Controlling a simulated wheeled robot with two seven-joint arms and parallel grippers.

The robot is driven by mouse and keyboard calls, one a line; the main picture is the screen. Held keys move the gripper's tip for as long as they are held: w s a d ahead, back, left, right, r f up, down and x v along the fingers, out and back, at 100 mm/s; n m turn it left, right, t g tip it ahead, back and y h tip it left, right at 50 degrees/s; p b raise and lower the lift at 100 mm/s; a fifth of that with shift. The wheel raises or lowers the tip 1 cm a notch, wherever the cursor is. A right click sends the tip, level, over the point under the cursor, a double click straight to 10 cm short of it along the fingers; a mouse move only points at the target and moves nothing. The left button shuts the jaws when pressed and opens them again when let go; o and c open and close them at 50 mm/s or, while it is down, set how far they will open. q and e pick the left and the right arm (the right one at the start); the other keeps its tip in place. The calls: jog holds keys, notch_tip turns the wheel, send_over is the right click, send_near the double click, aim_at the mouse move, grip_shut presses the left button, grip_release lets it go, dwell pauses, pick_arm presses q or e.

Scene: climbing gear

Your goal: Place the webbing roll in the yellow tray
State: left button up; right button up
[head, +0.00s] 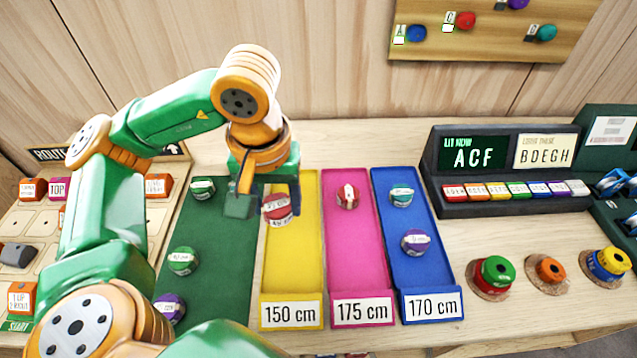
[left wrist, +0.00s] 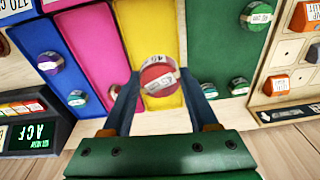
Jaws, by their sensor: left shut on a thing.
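The webbing roll (head: 278,209) is red with a white label band. It is between the fingers of my left gripper (head: 264,202), which is shut on it. In the head view it overlaps the left part of the yellow tray (head: 291,265), labelled 150 cm. In the left wrist view the roll (left wrist: 158,78) sits between both fingers, with the yellow tray (left wrist: 153,30) behind it. I cannot tell whether the roll touches the tray floor. The gripper hides part of the roll and the tray's far end. My right gripper is not in view.
A pink tray (head: 358,265) holds one red roll (head: 348,196). A blue tray (head: 425,275) holds a teal roll (head: 401,196) and a purple roll (head: 415,241). The green mat (head: 215,240) at left carries several rolls. A dark display box (head: 510,165) stands at right.

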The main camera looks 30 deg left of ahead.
pick_arm(q)
jog(key=w+a+f, duration=0.1)
jog(key=w+f, duration=0.1)
jog(key=w+a+f+b, duration=0.1)
jog(key=w+a+f, duration=0.1)
jog(key=w, duration=0.1)
jog(key=w+a+f, duration=0.1)
jog(key=w+f, duration=0.1)
jog(key=shift+w+a+f, duration=0.25)
jog(key=shift+w+a, duration=0.05)
jog(key=shift+w, duration=0.05)
jog(key=w+f, duration=0.2)
jog(key=shift+w+a+f, duration=0.1)
jog(key=shift+w+a, duration=0.1)
jog(key=shift+w, duration=0.15)
notch_tip(320, 180, down, 4)
jog(key=shift+w+a+r+p, duration=0.1)
jog(key=shift+a+r+p, duration=0.1)
jog(key=shift+p, duration=0.65)
jog(key=shift+f, duration=0.1)
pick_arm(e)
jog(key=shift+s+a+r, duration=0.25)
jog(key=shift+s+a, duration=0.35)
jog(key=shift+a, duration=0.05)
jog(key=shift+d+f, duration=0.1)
